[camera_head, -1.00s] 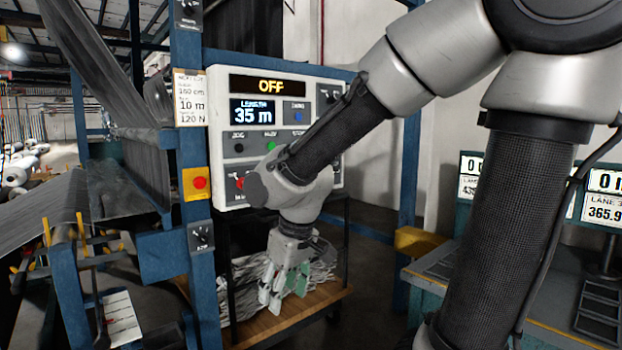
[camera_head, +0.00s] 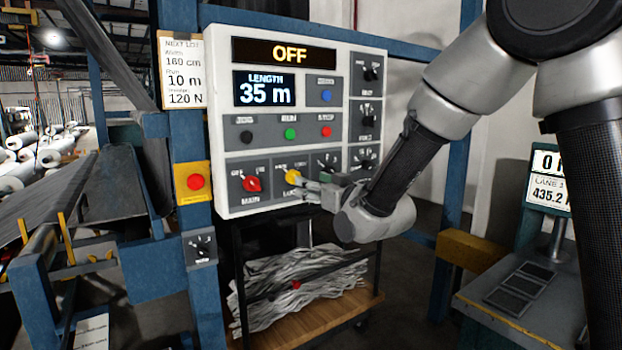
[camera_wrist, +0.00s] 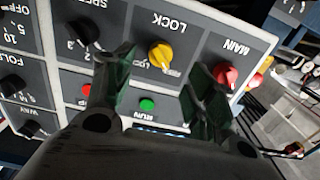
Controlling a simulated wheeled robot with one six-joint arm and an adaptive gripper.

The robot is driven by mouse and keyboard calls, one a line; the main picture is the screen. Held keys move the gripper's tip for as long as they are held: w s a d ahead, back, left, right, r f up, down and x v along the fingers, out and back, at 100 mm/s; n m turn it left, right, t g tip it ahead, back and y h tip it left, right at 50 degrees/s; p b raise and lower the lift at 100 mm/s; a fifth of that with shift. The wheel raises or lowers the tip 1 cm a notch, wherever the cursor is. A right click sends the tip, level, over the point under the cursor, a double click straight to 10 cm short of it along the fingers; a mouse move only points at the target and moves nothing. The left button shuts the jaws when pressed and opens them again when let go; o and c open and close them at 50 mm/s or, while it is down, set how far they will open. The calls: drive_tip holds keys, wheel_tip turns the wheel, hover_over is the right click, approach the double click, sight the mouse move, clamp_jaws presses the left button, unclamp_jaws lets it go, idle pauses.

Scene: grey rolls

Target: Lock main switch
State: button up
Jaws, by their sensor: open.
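The white control panel (camera_head: 341,206) shows "OFF" and a length of 35 m. The red MAIN switch knob (camera_head: 252,184) is at its lower left, beside the yellow LOCK knob (camera_head: 293,175). My gripper (camera_head: 310,186) is at the panel's lower edge, just right of the yellow knob. In the wrist view the panel appears upside down. My gripper (camera_wrist: 160,65) is open there, with the yellow LOCK knob (camera_wrist: 160,54) in the gap between its fingers. The red MAIN knob (camera_wrist: 225,75) is just outside the right finger. Contact with the yellow knob cannot be told.
Black, green and red buttons (camera_head: 290,133) sit above the knobs. Dark selector knobs (camera_head: 367,110) line the panel's right side. A red button on a yellow plate (camera_head: 195,182) is on the blue post at left. A wooden cart shelf (camera_head: 350,308) with grey material stands below.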

drive_tip(key=x, duration=0.7)
drive_tip(key=shift+w+a, duration=0.2)
drive_tip(key=shift+w, duration=0.05)
drive_tip(key=c, duration=1)
drive_tip(key=shift+c, duration=0.2)
